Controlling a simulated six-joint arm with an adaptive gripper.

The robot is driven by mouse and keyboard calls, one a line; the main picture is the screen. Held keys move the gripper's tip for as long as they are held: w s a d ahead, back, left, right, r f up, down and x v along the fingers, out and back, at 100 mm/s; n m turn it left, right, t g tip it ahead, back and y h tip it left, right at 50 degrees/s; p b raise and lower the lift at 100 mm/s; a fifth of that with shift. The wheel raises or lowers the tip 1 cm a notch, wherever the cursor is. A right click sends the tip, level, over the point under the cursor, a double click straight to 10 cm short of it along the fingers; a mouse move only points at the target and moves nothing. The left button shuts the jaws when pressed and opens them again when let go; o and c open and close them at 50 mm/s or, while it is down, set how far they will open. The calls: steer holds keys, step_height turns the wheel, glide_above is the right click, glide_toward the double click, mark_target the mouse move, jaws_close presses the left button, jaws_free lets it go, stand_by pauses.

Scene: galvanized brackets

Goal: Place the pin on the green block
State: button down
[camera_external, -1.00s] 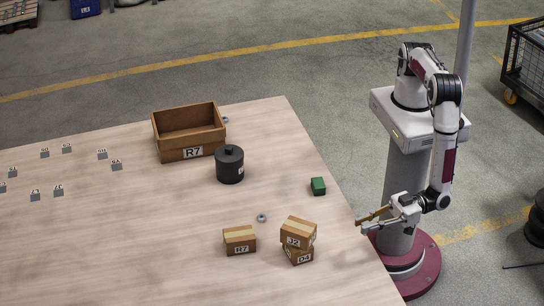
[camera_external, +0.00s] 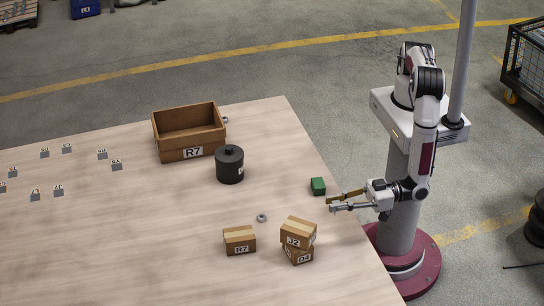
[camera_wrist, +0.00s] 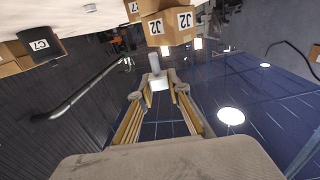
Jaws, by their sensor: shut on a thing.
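The green block (camera_external: 318,186) is a small cube on the table near its right edge in the external view. My gripper (camera_external: 331,204) is just below and right of the block in that view, apart from it and pointing left. In the wrist view my gripper (camera_wrist: 158,86) is shut on a small pale grey pin (camera_wrist: 155,65), which sticks out beyond the fingertips. The green block cannot be made out in the wrist view.
Stacked cartons (camera_external: 298,234) and another carton (camera_external: 239,240) stand left of and below my gripper. A metal nut (camera_external: 262,218) lies nearby. A black canister (camera_external: 229,165) and an open brown bin (camera_external: 190,153) stand farther left. Table space around the block is clear.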

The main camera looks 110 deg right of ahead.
steer(key=d+m+h, duration=0.2)
steer(key=d+h, duration=0.2)
steer(key=d, duration=1)
step_height(320, 180, up, 3)
steer(key=m+g+h, duration=0.1)
steer(key=m+h, duration=0.1)
glide_above(319, 182)
steer(key=shift+w, duration=0.1)
steer(key=shift+a+f, duration=0.1)
steer(key=shift+f, duration=2.85)
steer(key=shift+f, duration=0.1)
steer(key=shift+f, duration=1.95)
steer(key=shift+f, duration=0.1)
